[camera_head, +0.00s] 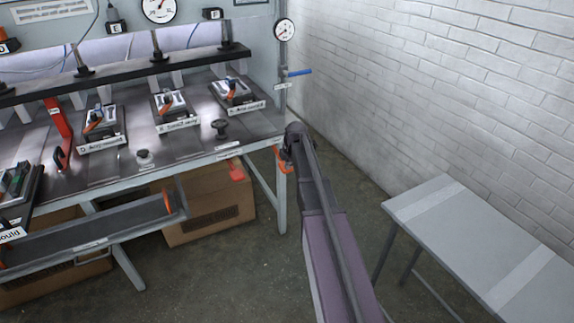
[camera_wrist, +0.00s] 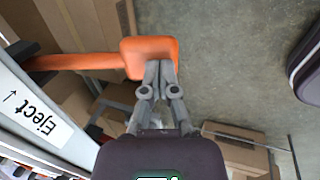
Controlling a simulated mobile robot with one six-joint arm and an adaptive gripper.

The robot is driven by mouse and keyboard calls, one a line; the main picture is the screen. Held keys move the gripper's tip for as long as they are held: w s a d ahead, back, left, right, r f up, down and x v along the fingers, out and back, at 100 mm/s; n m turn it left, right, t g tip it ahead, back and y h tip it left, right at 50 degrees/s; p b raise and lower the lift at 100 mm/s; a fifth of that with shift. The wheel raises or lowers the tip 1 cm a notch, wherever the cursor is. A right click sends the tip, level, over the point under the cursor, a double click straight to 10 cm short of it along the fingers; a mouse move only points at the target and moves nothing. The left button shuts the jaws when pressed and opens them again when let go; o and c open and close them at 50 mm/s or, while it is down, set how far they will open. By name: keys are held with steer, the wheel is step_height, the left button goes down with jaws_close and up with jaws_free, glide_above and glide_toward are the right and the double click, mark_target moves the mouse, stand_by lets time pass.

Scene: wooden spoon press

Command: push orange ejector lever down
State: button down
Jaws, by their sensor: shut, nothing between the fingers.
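The orange ejector lever (camera_wrist: 150,50) shows in the wrist view as a bar coming from the left, ending in a wide rounded pad. My gripper (camera_wrist: 159,72) is shut and empty, with its fingertips at the edge of the pad and overlapping it in the picture. I cannot tell whether they press on it. In the head view, part of the orange lever (camera_head: 284,165) shows at the bench's right front corner, beside the end of my arm, which hides much of it and the fingers. A white label (camera_wrist: 38,116) reading "Eject" with an arrow is left of my gripper.
The press bench (camera_head: 190,152) carries several small fixtures and black knobs. A cardboard box (camera_head: 205,215) stands under it. A grey side table (camera_head: 470,240) is at the right, near the white brick wall (camera_head: 430,90). Open floor lies between bench and table.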

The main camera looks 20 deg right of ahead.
steer(key=p+v, duration=0.2)
steer(key=v, duration=0.1)
steer(key=shift+a, duration=0.2)
steer(key=p+v, duration=0.9)
steer(key=shift+s+r, duration=0.2)
steer(key=shift+s, duration=0.25)
steer(key=shift+d, duration=0.1)
stand_by(0.3)
steer(key=s+a+r+m+g+p, duration=0.2)
steer(key=s+a+m+g+p, duration=0.1)
steer(key=s+a+m, duration=1.5)
steer(key=s+a, duration=0.1)
steer(key=s, duration=0.2)
steer(key=shift+s+a+r+m+g, duration=0.2)
steer(key=shift+s+a+m+g, duration=0.1)
steer(key=shift+a+m+g, duration=0.1)
